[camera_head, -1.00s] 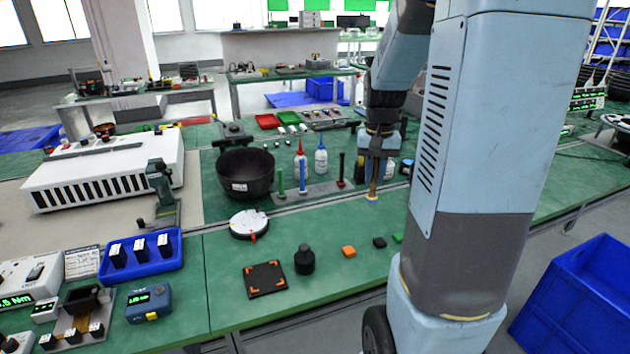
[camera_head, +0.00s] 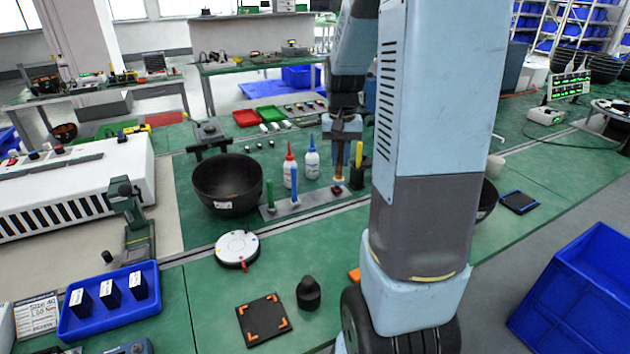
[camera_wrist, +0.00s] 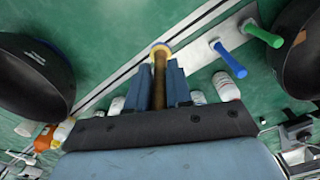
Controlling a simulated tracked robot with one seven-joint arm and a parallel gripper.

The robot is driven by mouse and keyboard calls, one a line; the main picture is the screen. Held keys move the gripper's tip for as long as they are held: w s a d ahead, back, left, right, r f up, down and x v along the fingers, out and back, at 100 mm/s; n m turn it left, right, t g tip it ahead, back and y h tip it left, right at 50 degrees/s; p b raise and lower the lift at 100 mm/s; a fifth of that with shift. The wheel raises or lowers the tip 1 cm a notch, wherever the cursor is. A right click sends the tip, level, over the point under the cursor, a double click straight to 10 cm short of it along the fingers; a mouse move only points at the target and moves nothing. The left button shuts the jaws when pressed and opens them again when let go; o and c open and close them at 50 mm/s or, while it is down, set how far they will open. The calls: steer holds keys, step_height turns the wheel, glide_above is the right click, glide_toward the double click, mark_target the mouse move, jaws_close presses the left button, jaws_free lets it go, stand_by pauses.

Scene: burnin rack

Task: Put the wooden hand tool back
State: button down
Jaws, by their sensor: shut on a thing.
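My gripper (camera_head: 341,150) is shut on the wooden hand tool (camera_head: 339,166), a brown shaft with a yellow ring at its lower end. In the wrist view the tool (camera_wrist: 160,75) stands between the fingers (camera_wrist: 159,88), yellow end outward. A grey strip rack (camera_head: 315,200) on the green bench holds a green-handled tool (camera_head: 270,194) and a blue one (camera_head: 294,182). A dark red piece (camera_head: 337,190) shows just below the held tool. A yellow post (camera_head: 358,154) stands just right of the gripper. I cannot tell whether the wooden tool touches the rack.
A black bowl (camera_head: 228,185) stands left of the rack. Two glue bottles (camera_head: 311,160) stand behind it. A white round device (camera_head: 237,248), a black pad (camera_head: 263,320) and a black knob-shaped piece (camera_head: 308,292) are in front. A blue tray (camera_head: 108,312) lies at left.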

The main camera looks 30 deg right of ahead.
steer(key=shift+w+a+f, duration=0.2)
steer(key=shift+w+f, duration=1.6)
steer(key=shift+f, duration=0.15)
steer(key=shift+w+a+f, duration=0.25)
steer(key=shift+w+f, duration=1.6)
steer(key=shift+f, duration=0.1)
steer(key=shift+w+a+f, duration=0.2)
steer(key=shift+w+f, duration=1.6)
steer(key=shift+f, duration=0.15)
steer(key=shift+f, duration=0.1)
steer(key=c, duration=1)
jaws_free()
steer(key=shift+c, duration=0.2)
